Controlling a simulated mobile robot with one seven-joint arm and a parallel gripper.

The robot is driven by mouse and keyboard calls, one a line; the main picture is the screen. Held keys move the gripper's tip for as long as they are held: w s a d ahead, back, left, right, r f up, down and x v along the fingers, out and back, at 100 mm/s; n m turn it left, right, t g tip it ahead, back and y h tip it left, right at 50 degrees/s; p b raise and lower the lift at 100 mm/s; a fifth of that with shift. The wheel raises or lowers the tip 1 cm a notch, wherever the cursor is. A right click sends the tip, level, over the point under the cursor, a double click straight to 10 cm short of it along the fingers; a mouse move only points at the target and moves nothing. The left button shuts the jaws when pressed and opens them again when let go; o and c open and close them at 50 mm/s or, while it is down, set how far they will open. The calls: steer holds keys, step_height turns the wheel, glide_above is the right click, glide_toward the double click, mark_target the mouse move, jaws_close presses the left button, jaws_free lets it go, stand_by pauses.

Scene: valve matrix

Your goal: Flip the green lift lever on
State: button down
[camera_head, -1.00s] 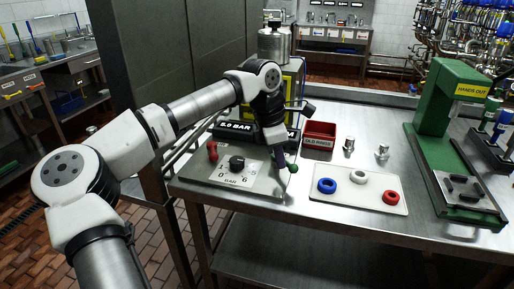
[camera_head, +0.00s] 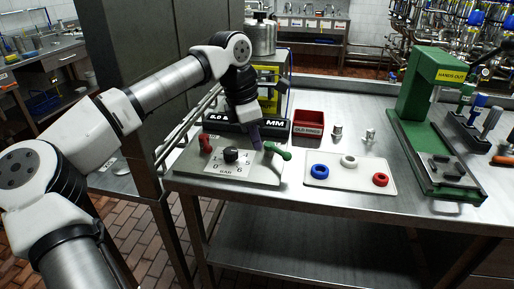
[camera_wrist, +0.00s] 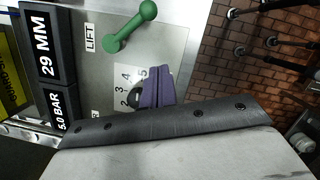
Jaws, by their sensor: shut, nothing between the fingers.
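The green lift lever (camera_head: 278,150) stands at the right end of the metal control panel (camera_head: 214,170). In the wrist view the green lever (camera_wrist: 130,28) lies beside the LIFT label, its larger knob toward the top right. My gripper (camera_head: 256,143) is just left of the lever in the head view, pointing down over the panel. In the wrist view the purple fingers of my gripper (camera_wrist: 154,88) are together and empty, apart from the lever and near the black dial (camera_wrist: 135,97). The dial also shows in the head view (camera_head: 231,155).
A red lever (camera_head: 205,144) stands at the panel's left. Behind is the display, reading 29 MM (camera_wrist: 46,45) and 5.0 BAR (camera_wrist: 62,109). Right are a red bin (camera_head: 308,124), a white tray with rings (camera_head: 335,182) and a green press (camera_head: 425,95).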

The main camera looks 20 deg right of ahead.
steer(key=v, duration=0.6)
steer(key=shift+s+r, duration=0.3)
steer(key=shift+r, duration=0.1)
steer(key=shift+d, duration=0.15)
